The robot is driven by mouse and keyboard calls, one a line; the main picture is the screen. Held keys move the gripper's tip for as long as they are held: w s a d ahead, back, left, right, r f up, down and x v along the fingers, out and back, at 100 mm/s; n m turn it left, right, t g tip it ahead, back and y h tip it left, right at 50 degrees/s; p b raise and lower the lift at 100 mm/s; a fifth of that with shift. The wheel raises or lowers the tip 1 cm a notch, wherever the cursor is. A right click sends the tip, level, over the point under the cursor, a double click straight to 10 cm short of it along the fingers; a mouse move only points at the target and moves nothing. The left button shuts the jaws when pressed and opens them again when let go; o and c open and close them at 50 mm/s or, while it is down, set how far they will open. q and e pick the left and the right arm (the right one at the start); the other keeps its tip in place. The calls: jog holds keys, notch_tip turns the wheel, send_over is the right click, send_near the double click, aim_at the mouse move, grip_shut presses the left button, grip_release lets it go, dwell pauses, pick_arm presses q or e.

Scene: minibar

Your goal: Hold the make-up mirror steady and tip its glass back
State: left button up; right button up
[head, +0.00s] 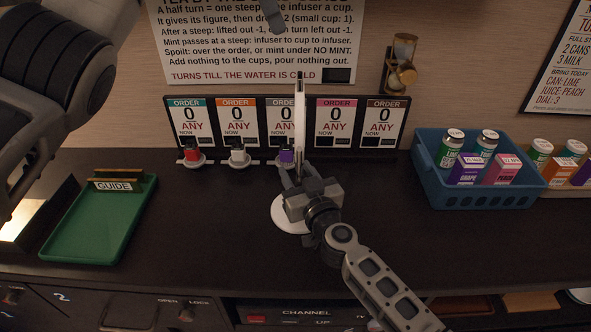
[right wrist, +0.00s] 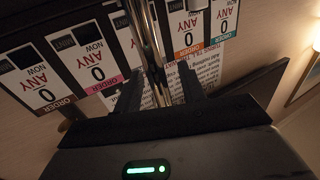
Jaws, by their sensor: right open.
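The make-up mirror's glass (head: 299,125) stands upright and shows almost edge-on in the head view, a narrow pale strip. Its round white base (head: 287,214) rests on the counter, partly hidden by my right gripper (head: 297,178). In the right wrist view my right gripper (right wrist: 160,88) is open, with its fingers on either side of the mirror's shiny metal stem (right wrist: 147,45). I cannot tell whether they touch it. A grey part that seems to be my left gripper (head: 268,15) shows at the top edge, above the mirror and apart from it; its jaws are unclear.
A row of order cards (head: 238,122) stands behind the mirror, with small coloured knobs (head: 193,156) below. A green tray (head: 95,225) lies left; a blue basket (head: 435,180) of cans and cartons stands right. An hourglass (head: 402,65) is on the wall. Counter between mirror and basket is clear.

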jog(key=shift+w+a, duration=0.25)
jog(key=shift+w, duration=0.3)
